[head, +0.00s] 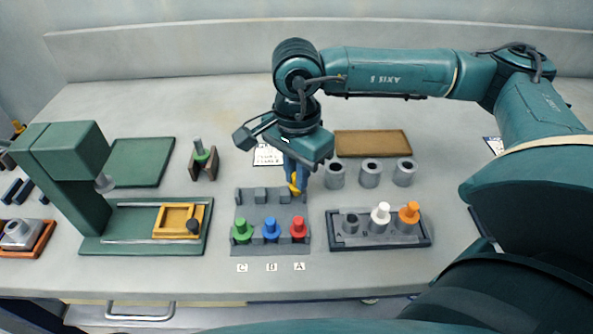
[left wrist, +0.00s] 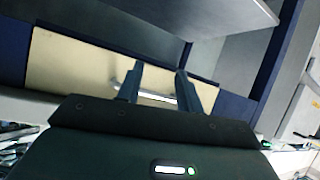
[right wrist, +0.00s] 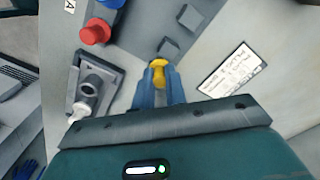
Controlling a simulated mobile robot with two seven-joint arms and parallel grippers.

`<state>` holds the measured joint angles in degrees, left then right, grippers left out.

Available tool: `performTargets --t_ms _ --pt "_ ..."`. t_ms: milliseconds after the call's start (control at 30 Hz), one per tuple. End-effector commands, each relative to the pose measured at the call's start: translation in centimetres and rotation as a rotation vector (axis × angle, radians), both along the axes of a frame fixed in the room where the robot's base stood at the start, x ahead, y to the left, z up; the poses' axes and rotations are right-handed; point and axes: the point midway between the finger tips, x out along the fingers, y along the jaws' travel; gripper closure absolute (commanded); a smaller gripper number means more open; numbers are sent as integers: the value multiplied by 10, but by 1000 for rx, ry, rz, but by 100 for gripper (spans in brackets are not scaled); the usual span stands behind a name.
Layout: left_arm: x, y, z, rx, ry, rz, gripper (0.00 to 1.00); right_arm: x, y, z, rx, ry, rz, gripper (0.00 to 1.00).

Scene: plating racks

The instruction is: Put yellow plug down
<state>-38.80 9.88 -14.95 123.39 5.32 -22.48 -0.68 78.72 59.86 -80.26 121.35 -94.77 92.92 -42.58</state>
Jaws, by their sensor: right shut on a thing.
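My right gripper (head: 297,172) points down over the back right of the grey rack (head: 255,214). It is shut on the yellow plug (head: 294,188), which also shows between the fingertips in the right wrist view (right wrist: 160,72). Whether the plug touches the rack I cannot tell. The rack's front row holds a green plug (head: 241,231), a blue plug (head: 271,229) and a red plug (head: 299,228), above labels C, B and A. Grey blocks stand along its back. My left gripper (left wrist: 156,76) is open and empty, facing a drawer front with a handle.
Right of the rack, a dark tray (head: 382,241) holds a grey holder, a white plug (head: 381,213) and an orange plug (head: 409,213). Grey cylinders (head: 371,173) stand behind it, before a brown board (head: 372,143). A green press (head: 75,180) stands left.

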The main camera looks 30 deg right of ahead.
Motion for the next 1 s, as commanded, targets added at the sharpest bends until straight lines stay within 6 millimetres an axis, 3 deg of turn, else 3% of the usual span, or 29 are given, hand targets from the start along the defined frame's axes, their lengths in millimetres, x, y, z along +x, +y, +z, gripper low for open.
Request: performTargets --t_ms 567,600,800,867,1000 --pt "1 0 -9 -20 -4 6 64 0 0 -14 0 -2 0 100" --pt "1 0 -8 -24 -5 6 64 0 0 -13 0 -2 0 86" --pt "1 0 -6 -23 -5 6 64 0 0 -12 0 -1 0 70" --pt "1 0 -6 -22 -5 7 64 0 0 -12 0 -1 0 65" --pt "1 0 -6 -23 -4 7 64 0 0 -12 0 -1 0 65"
